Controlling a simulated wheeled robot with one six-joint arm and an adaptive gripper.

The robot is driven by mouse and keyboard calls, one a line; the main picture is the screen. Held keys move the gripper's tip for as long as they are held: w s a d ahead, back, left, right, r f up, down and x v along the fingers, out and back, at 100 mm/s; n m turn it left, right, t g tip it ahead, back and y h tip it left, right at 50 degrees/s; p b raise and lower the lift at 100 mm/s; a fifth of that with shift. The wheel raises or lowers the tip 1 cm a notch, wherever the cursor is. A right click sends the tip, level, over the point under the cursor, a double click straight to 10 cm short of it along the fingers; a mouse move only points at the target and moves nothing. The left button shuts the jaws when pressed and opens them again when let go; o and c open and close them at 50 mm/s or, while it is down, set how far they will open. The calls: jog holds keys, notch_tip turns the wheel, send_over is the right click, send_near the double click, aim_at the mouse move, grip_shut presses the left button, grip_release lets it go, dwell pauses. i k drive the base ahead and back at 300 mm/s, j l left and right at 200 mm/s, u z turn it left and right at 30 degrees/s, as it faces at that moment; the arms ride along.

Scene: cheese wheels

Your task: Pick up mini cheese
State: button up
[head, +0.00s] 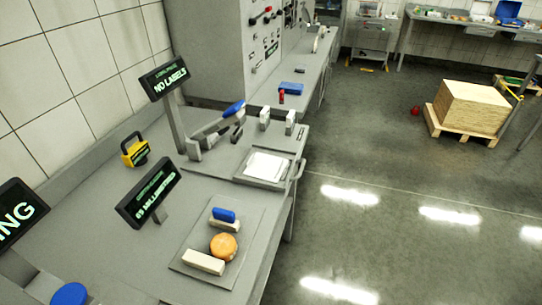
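A small round orange thing (223,247), which looks like the mini cheese, sits on a flat grey board (191,256) on the near workbench. A cream block (203,262) lies just in front of it, very close; I cannot tell if they touch. A cream piece with a blue top (224,217) lies behind it on the same board. My gripper does not show in the head view.
A sign reading "millimeters" (149,193) stands left of the board, and a "NO LABELS" sign (165,80) stands behind. A device with a white pad (265,167) is farther back. A blue round thing (69,294) is at lower left.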

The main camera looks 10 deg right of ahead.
aim_at(222, 246)
jog(key=i, duration=0.2)
jog(key=k+u, duration=0.25)
jog(key=u, duration=0.25)
jog(key=k+u, duration=0.25)
jog(key=u, duration=0.25)
jog(key=k+j+u, duration=0.15)
jog(key=u, duration=0.35)
